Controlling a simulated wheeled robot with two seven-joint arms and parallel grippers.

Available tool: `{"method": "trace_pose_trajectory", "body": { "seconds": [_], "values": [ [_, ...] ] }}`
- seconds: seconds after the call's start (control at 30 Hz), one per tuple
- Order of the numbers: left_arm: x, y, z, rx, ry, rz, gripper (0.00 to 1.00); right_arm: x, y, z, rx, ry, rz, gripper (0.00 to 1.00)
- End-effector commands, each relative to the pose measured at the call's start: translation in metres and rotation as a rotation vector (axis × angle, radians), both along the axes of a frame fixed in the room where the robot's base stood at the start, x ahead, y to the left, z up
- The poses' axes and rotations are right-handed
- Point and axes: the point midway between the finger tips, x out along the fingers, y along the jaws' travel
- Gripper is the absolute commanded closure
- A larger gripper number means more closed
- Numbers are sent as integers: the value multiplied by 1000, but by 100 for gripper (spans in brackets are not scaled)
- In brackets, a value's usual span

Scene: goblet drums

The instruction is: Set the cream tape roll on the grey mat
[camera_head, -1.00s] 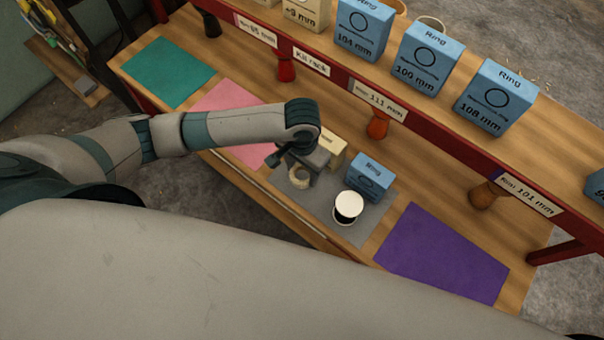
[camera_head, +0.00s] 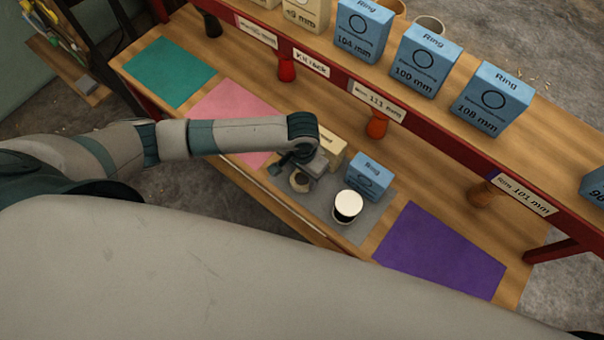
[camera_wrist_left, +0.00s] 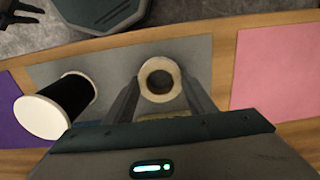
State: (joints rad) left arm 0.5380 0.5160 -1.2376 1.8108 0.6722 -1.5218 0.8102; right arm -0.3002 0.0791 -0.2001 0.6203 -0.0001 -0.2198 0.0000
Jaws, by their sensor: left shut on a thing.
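The cream tape roll (camera_head: 299,183) is between the fingers of my left gripper (camera_head: 302,178), at the front left part of the grey mat (camera_head: 345,231). In the left wrist view the roll (camera_wrist_left: 160,79) shows its round hole, with a finger of my left gripper (camera_wrist_left: 161,88) on each side. The gripper is shut on it. I cannot tell whether the roll touches the mat (camera_wrist_left: 110,62). My right gripper (camera_wrist_left: 22,13) shows small at the top left of the wrist view, its dark fingers apart.
On the mat stand a black spool with white ends (camera_head: 347,207), a blue ring box (camera_head: 369,177) and a cream box (camera_head: 329,150), partly hidden by my arm. A purple mat (camera_head: 442,252) and pink mat (camera_head: 232,118) flank it. A raised shelf (camera_head: 410,112) runs behind.

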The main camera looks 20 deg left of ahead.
Motion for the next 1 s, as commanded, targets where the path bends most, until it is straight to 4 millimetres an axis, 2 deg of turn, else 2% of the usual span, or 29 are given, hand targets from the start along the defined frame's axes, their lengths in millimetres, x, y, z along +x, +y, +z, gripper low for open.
{"method": "trace_pose_trajectory", "body": {
  "seconds": [0.13, 0.17, 0.2, 0.23, 0.67, 0.87, 1.0],
  "values": [
    [0, 0, -3, 0, 1, 1, 73, 0, 0, 0, 0, 0, 0, 69],
    [0, 0, -3, 1, 1, 1, 45, 0, 0, 0, 0, 0, 0, 69],
    [0, 0, -3, 1, 0, 1, 36, 0, 0, 0, 0, 0, 0, 69],
    [0, 0, -3, 1, 0, 1, 31, 0, 0, 0, 0, 0, 0, 69],
    [0, 0, 2, -1, -1, 0, 31, 0, -1, -1, -1, 1, 0, 69],
    [1, 0, 20, -2, -2, 1, 31, 0, -1, -5, -1, 1, 0, 69],
    [1, 0, 42, -3, -1, 0, 31, 0, -1, -9, -1, 1, 0, 69]
  ]
}}
